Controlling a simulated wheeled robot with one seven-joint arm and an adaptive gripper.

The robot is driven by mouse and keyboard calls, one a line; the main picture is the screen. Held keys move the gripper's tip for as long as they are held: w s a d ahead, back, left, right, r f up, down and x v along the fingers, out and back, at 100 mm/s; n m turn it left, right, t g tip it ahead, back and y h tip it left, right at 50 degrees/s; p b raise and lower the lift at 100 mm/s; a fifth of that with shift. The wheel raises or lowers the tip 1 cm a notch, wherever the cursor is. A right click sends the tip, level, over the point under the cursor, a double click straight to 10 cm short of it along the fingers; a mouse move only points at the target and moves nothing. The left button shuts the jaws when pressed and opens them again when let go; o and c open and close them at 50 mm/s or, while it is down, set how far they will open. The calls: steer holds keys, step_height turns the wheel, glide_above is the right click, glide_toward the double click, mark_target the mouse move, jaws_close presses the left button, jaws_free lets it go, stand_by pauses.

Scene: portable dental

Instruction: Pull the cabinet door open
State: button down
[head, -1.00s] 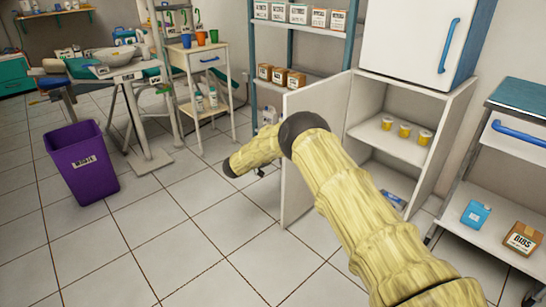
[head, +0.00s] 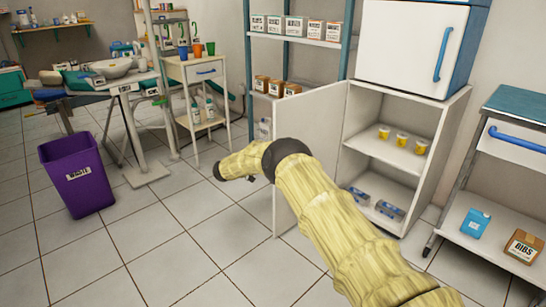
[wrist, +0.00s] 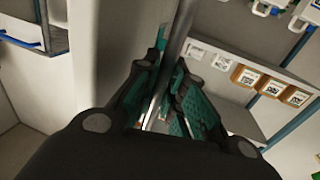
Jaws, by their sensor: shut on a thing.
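The white cabinet door (head: 315,130) stands swung open to the left of the lower cabinet (head: 349,160). The cabinet's inside shows, with yellow cups (head: 402,139) on the upper shelf and blue-grey packs (head: 389,210) at the bottom. In the head view my arm crosses in front of the door's lower part, and the fingers are mostly hidden. In the wrist view my gripper (wrist: 166,95) is shut on a grey metal bar, the door handle (wrist: 181,32), which runs between the green-padded fingers.
A purple waste bin (head: 77,180) stands at the left on the tiled floor. A white cart (head: 200,75) and a shelf rack (head: 300,39) stand behind. A blue-topped trolley (head: 510,235) is at the right. The floor between bin and door is clear.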

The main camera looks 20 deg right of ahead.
steer(key=c, duration=1.5)
jaws_free()
steer(key=shift+d+r, duration=0.15)
steer(key=shift+d, duration=0.3)
steer(key=shift+a, duration=0.4)
steer(key=a, duration=0.4)
steer(key=s+a, duration=0.1)
steer(key=a, duration=0.7)
steer(key=shift+s, duration=0.4)
